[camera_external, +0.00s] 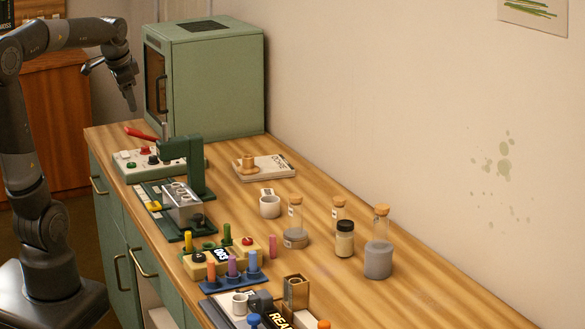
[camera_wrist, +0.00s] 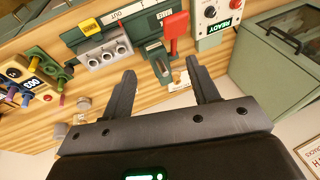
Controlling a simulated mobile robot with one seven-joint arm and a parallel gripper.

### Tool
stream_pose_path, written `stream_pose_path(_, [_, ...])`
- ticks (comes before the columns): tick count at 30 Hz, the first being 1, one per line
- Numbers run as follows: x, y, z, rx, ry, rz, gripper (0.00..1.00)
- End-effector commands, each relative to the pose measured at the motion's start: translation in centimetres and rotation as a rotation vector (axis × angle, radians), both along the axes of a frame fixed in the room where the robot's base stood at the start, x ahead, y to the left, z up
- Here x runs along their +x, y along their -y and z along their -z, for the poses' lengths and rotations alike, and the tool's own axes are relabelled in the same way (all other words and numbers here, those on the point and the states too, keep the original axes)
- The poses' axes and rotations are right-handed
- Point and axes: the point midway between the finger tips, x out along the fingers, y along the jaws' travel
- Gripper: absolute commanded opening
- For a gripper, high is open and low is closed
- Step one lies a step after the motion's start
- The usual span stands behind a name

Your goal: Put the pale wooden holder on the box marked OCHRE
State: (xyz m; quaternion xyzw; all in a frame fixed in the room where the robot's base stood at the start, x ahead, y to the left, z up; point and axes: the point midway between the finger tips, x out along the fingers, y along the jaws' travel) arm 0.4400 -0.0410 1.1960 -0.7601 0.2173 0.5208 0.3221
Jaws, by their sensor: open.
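A small tan wooden piece with a short round cup, which looks like the pale wooden holder (camera_external: 248,166), sits on the left part of a flat whitish box or booklet (camera_external: 276,171). That flat thing has dark lettering that is too small to read surely, so I cannot tell whether it says OCHRE. A pale object shows between my fingers' line of sight in the wrist view, partly hidden, and may be the same pair. My gripper (camera_wrist: 163,92) is open and empty. In the outside view my gripper (camera_external: 130,98) hangs high at the left, well apart from the holder.
A green cabinet (camera_external: 215,85) stands at the back. A green press (camera_external: 185,165) with a red lever stands left of the flat box. A white cup (camera_external: 270,205), corked flasks (camera_external: 378,255) and coloured pegs (camera_external: 232,268) stand nearer. Bare wood lies right of the flat box.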

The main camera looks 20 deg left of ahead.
Motion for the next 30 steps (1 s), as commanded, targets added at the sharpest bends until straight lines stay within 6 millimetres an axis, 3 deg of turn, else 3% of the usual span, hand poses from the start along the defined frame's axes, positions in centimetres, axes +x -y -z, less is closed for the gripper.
stream_pose_path(1, [-2.0,-0.7,0.3,-0.03,0.017,-0.075,0.55])
stream_pose_path(6, [-7.8,-2.5,2.6,-0.149,0.06,-0.344,0.55])
stream_pose_path(12, [-12.9,-3.7,5.7,-0.274,0.099,-0.599,0.55])
stream_pose_path(18, [-14.9,-4.1,7.4,-0.335,0.116,-0.714,0.55])
stream_pose_path(30, [-15.0,-4.1,7.5,-0.339,0.116,-0.725,0.55])
